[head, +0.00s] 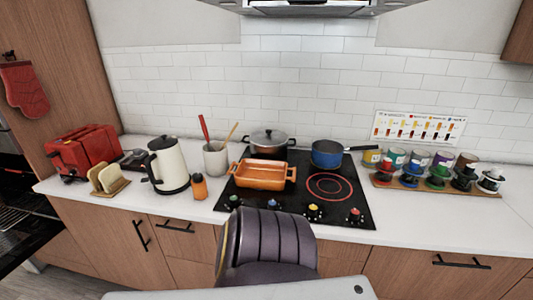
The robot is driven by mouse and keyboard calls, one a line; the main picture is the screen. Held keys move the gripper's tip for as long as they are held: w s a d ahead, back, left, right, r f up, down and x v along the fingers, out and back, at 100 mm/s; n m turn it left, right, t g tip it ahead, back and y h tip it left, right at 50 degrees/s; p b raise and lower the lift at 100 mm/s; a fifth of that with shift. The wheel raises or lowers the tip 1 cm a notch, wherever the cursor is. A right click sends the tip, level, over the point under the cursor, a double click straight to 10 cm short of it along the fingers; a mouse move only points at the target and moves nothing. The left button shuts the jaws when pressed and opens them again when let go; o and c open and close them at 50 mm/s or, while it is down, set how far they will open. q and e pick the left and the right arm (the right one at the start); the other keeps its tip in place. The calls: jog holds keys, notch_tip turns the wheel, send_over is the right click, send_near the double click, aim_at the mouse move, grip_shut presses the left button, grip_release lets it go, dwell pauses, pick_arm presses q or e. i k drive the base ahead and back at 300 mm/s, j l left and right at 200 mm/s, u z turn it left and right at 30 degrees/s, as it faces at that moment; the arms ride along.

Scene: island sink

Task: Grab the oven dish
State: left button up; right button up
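The oven dish (262,175) is an orange rectangular dish with a handle at each short end. It sits on the left front part of the black cooktop (330,211) in the head view, in front of a lidded pot. It looks empty. Neither of my grippers shows in this view.
A lidded pot (268,142) and a blue pan (327,153) stand on the back of the cooktop. A cream kettle (167,165), an orange bottle (199,187) and a utensil crock (215,159) stand to the left. The front right burner (330,187) is bare and ringed red.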

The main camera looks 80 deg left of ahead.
aim_at(253, 173)
jog(key=u, duration=2.85)
